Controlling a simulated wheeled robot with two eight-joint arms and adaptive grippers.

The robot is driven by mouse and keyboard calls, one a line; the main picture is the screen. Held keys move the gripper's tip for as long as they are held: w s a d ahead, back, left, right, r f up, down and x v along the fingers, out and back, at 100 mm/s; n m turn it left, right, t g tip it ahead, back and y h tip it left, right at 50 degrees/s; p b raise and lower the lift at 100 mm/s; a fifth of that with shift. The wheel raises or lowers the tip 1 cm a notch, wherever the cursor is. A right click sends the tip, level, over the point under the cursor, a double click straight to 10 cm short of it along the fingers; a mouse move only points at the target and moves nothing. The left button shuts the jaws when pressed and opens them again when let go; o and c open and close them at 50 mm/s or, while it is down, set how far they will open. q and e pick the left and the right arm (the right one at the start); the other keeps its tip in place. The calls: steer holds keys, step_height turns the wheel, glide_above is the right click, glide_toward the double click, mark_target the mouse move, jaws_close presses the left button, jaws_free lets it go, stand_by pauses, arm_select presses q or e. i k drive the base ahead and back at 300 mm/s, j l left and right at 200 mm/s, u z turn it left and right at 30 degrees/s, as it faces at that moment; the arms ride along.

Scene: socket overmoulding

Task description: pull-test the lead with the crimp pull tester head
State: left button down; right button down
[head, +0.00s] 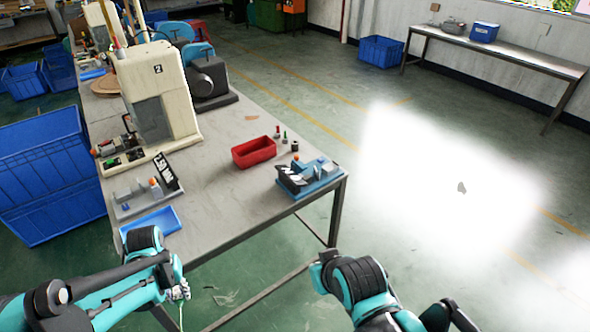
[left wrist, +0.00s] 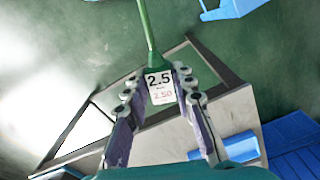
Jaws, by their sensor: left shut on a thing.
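My left gripper (head: 180,291) is low in front of the bench's near edge, small in the head view. In the left wrist view its fingers (left wrist: 157,82) are shut on the lead (left wrist: 147,35), a green wire with a white tag (left wrist: 160,87) reading 2.5 and 2.50. The lead runs away from the fingertips. A blue bench device (head: 312,178) with a black sign stands at the bench's right front corner. A grey device (head: 140,197) with a sign reading 2.50 stands at the left. I cannot tell which is the pull tester head. My right gripper cannot be made out.
A red bin (head: 254,152) and small coloured pieces lie mid-bench. A blue tray (head: 150,222) lies at the near left edge. A cream machine (head: 150,95) stands behind. Blue crates (head: 45,180) are stacked left. The bench's front middle (head: 225,205) is clear.

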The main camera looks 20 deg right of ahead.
mark_target(322, 171)
steer(key=i+l+z, duration=0.1)
steer(key=z, duration=0.35)
steer(key=i+l+z, duration=0.1)
steer(key=z, duration=0.35)
steer(key=i+z, duration=0.2)
steer(key=z, duration=0.25)
steer(key=i, duration=1.4)
